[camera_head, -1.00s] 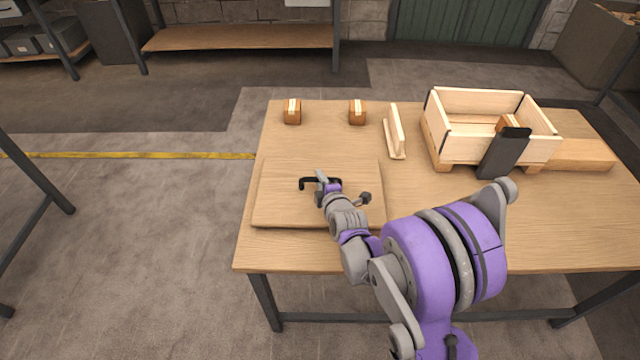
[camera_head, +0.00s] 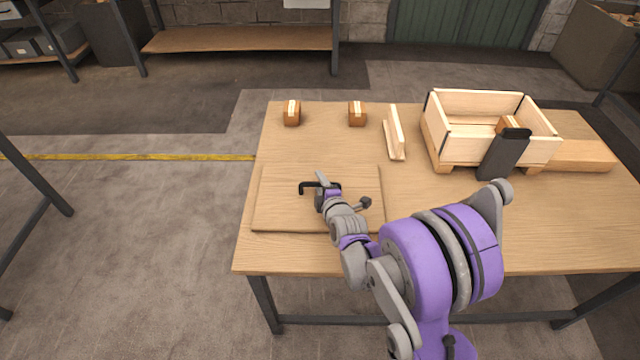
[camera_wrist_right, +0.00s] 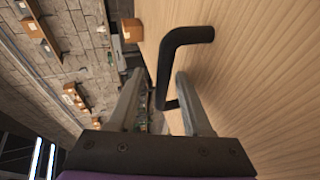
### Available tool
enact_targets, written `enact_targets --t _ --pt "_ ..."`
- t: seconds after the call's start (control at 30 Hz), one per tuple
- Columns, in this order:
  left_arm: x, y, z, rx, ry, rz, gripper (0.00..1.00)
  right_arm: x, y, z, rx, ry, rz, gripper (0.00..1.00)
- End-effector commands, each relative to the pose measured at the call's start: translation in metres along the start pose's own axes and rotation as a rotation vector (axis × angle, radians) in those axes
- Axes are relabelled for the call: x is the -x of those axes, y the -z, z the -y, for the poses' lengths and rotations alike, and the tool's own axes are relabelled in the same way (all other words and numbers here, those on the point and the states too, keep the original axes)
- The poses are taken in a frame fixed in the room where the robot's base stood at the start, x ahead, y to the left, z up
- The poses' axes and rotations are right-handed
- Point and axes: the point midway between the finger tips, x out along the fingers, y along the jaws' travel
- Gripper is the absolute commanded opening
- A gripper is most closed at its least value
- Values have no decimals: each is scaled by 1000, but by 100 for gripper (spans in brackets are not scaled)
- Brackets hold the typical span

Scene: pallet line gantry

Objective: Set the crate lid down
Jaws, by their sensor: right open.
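The crate lid (camera_head: 283,212) is a flat wooden panel with a black bar handle (camera_head: 308,185). It lies flat on the left part of the table, and its edges look level with the tabletop. My right gripper (camera_head: 326,188) is over the lid at the handle. In the right wrist view the two fingers of my right gripper (camera_wrist_right: 160,76) are apart, with the black handle (camera_wrist_right: 168,62) between them and visible gaps beside it. The open wooden crate (camera_head: 482,148) stands at the right back, with a small brown box (camera_head: 507,123) inside. My left gripper is not in view.
Two small brown boxes (camera_head: 292,113) (camera_head: 357,113) stand along the table's (camera_head: 560,220) back edge. A dark upright block (camera_head: 502,155) is at the crate's front. The table's right front is clear.

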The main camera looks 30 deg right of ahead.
Motion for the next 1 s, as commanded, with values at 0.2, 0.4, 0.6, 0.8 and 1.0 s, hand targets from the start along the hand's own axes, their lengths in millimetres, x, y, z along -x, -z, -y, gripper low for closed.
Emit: enact_targets --t 0.2,0.4,0.6,0.8,1.0 --pt "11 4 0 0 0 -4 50 44 0 -2 0 0 0 49" --pt "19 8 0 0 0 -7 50 86 0 -2 -1 0 0 49" --pt "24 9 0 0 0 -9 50 111 0 -1 0 0 0 49" --pt "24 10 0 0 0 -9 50 126 14 4 -105 68 -22 49" --pt "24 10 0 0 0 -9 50 176 55 26 -499 345 -2 49"
